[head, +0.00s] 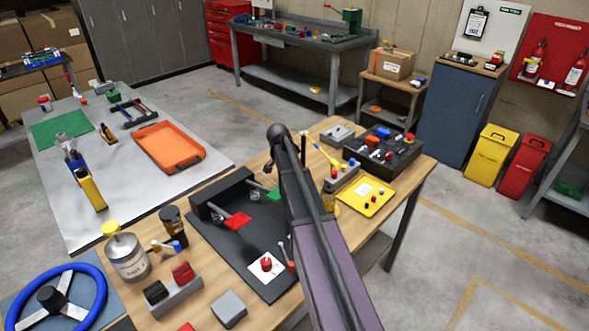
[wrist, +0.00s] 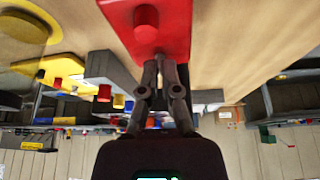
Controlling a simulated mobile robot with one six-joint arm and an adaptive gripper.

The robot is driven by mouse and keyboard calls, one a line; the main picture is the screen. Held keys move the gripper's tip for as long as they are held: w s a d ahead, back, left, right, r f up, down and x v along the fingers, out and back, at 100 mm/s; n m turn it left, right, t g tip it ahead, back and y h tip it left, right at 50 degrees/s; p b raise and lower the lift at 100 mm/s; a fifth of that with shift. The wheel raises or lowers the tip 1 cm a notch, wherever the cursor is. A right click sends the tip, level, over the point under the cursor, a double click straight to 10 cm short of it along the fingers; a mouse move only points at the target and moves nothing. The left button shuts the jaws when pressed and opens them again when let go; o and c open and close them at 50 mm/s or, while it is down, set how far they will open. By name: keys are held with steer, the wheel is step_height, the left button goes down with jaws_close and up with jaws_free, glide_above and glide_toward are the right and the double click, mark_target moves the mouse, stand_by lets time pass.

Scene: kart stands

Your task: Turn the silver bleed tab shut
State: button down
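My gripper (wrist: 163,58) shows in the wrist view with its two fingers close together and their tips at the edge of a red block (wrist: 115,12) with a round red knob (wrist: 146,22). I see nothing between the tips; contact with the block is unclear. In the head view my own arm hides the gripper. I cannot pick out the silver bleed tab for certain. A thin silver piece (head: 283,249) stands beside a white plate (head: 256,275) with a red knob on the black mat (head: 240,258), and may be it.
On the wooden bench, a red pedal (head: 237,221), a metal can (head: 128,258) and a blue steering wheel (head: 57,299) lie left of my arm. A yellow tray (head: 378,206) and a black box (head: 402,158) with knobs lie right. An orange tray (head: 168,147) rests on the other table.

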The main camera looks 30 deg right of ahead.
steer(key=shift+m, duration=0.4)
steer(key=shift+d+m+g, duration=0.1)
steer(key=shift+m+g, duration=0.3)
steer(key=shift+m, duration=0.2)
steer(key=m+g, duration=0.1)
steer(key=m, duration=0.2)
steer(key=m+g, duration=0.1)
steer(key=m, duration=0.2)
steer(key=shift+w+d, duration=0.1)
steer(key=shift+w, duration=0.1)
steer(key=m+g, duration=0.1)
steer(key=m, duration=0.1)
steer(key=m+y, duration=0.1)
steer(key=m, duration=0.1)
steer(key=shift+d+m+g, duration=0.1)
steer(key=shift+m+g, duration=0.2)
steer(key=shift+g, duration=0.1)
steer(key=shift+m+g+y, duration=0.4)
steer(key=shift+m+y, duration=0.5)
steer(key=shift+m, duration=1.1)
